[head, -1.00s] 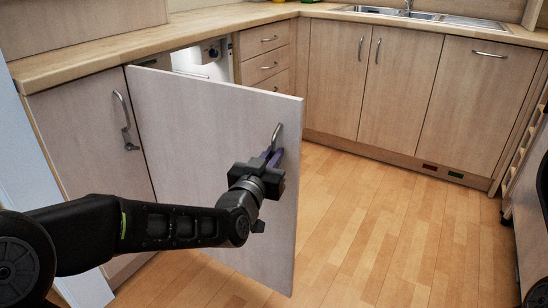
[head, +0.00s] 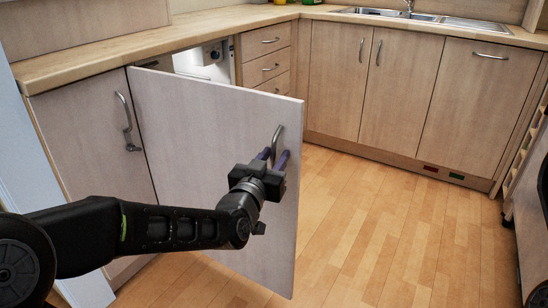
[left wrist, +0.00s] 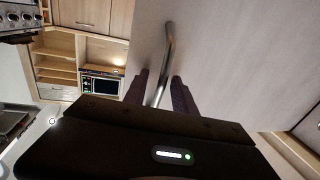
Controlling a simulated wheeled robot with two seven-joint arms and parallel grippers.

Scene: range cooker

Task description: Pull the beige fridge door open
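The beige fridge door (head: 205,135) stands swung wide open in the head view, hinged at its left side. Its curved metal handle (head: 277,137) is near its free right edge. My left gripper (head: 275,156) is at the handle, with its purple fingers spread apart. In the left wrist view the handle (left wrist: 168,45) runs between the two fingers of the gripper (left wrist: 160,78), with a gap visible on each side. The door face (left wrist: 230,60) fills the right of that view. My right gripper is not in view.
A white appliance interior (head: 204,62) shows behind the door's top edge. A closed cabinet door (head: 88,135) with a handle stands to the left. Drawers (head: 264,60) and sink cabinets line the back. The wooden floor (head: 390,225) right of the door is clear.

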